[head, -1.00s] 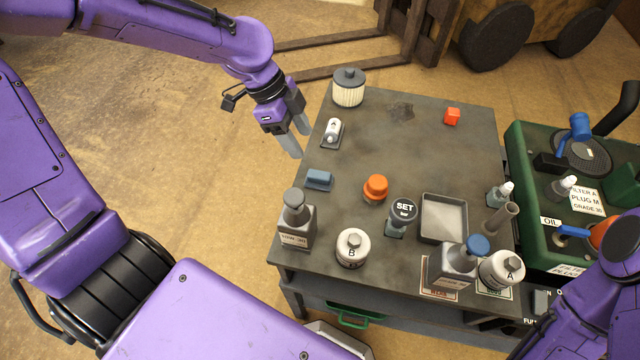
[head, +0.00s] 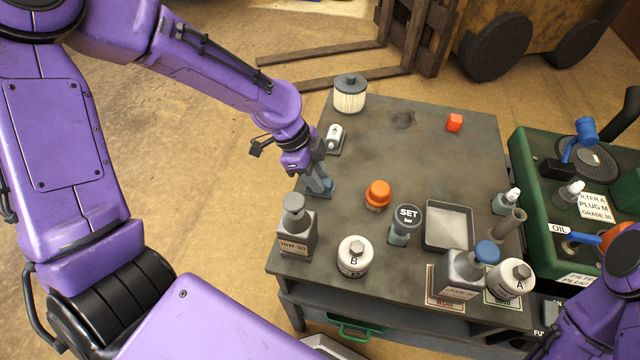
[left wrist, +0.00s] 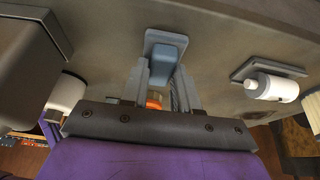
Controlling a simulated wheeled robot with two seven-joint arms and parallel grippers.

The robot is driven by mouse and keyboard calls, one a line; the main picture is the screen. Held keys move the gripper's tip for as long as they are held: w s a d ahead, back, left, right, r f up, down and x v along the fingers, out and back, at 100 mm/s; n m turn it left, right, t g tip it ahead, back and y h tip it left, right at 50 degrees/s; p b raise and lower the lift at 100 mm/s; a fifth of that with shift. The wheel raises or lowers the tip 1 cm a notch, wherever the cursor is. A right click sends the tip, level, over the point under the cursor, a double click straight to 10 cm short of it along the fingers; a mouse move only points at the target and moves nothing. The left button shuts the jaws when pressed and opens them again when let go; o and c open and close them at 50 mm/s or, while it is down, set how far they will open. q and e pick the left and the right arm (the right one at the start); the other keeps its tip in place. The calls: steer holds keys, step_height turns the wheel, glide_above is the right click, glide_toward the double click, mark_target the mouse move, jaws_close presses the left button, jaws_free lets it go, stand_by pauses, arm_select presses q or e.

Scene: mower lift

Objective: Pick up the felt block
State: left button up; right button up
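The felt block (left wrist: 168,48) is a small blue-grey block on a flat grey-blue base, near the left edge of the table. It shows in the left wrist view just beyond and between the fingertips. In the head view my left gripper covers most of it. My left gripper (head: 318,183) points down at the block from above; in the left wrist view its two fingers (left wrist: 162,68) stand apart, and I see no firm contact with the block. My right arm (head: 605,305) shows at the lower right, but its gripper is out of view.
On the table, a white plug on a holder (head: 335,138) and a ribbed filter (head: 349,94) stand behind the block. An orange-capped part (head: 378,194) is to its right. A grey oil bottle (head: 297,230) stands in front.

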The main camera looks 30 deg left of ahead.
arm_select(q)
jaws_close()
steer(key=shift+r, duration=0.5)
steer(key=s+d+r+p, duration=0.8)
steer(key=s+d+r, duration=0.2)
steer(key=r, duration=0.2)
steer(key=shift+c, duration=1.7)
jaws_free()
steer(key=shift+w, duration=0.1)
steer(key=shift+c, duration=0.2)
